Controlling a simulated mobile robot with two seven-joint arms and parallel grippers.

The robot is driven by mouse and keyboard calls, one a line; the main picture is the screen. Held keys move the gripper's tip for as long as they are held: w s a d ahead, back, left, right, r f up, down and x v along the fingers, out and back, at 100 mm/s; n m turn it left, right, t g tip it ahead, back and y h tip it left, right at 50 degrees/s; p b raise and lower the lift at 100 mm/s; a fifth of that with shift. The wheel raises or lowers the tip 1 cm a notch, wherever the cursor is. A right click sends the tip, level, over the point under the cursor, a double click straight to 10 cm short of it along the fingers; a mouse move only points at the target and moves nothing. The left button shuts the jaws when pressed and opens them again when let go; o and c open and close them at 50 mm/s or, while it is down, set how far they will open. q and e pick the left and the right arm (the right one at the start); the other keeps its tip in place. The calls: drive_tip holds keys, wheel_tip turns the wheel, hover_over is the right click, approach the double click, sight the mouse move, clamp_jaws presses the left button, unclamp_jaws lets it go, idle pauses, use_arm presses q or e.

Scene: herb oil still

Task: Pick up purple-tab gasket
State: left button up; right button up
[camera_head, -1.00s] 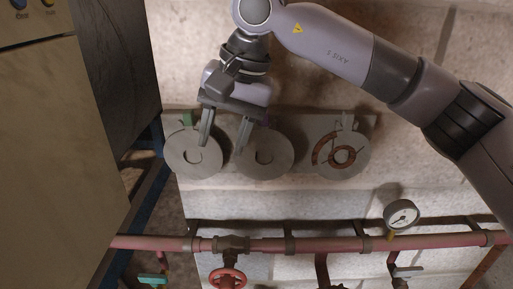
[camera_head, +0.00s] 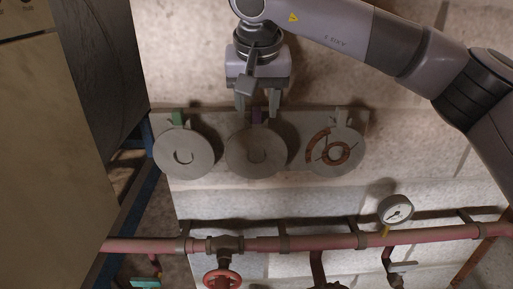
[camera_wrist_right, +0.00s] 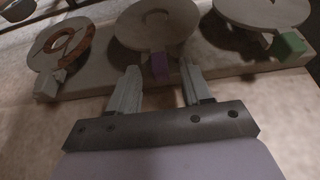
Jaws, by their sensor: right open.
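The purple-tab gasket (camera_head: 256,152) is a grey disc hanging in the middle of a row on a pale board. Its purple tab (camera_wrist_right: 160,66) points toward my right gripper in the right wrist view. My right gripper (camera_head: 257,113) is open and empty, with its two fingers on either side of the tab in the head view. In the right wrist view the fingertips (camera_wrist_right: 161,74) also stand left and right of the tab, and I cannot tell whether they touch it. My left gripper is not in view.
A green-tab gasket (camera_head: 184,154) hangs to the left and a grey-tab disc with a brown ring (camera_head: 334,151) to the right, on the same board (camera_head: 212,119). Below run a red pipe (camera_head: 320,242) and a gauge (camera_head: 396,210). A cabinet (camera_head: 50,130) stands at left.

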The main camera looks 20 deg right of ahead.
clamp_jaws()
idle(0.3)
drive_tip(key=shift+s+a+r, duration=0.1)
drive_tip(key=shift+r, duration=0.15)
wheel_tip(320, 180, up, 7)
drive_tip(key=s+a+b, duration=0.1)
drive_tip(key=s+a, duration=0.2)
drive_tip(key=s, duration=0.6)
drive_tip(key=s+a+b, duration=0.2)
drive_tip(key=s, duration=0.8)
drive_tip(key=r+p, duration=0.4)
drive_tip(key=p, duration=0.1)
drive_tip(key=shift+a, duration=0.2)
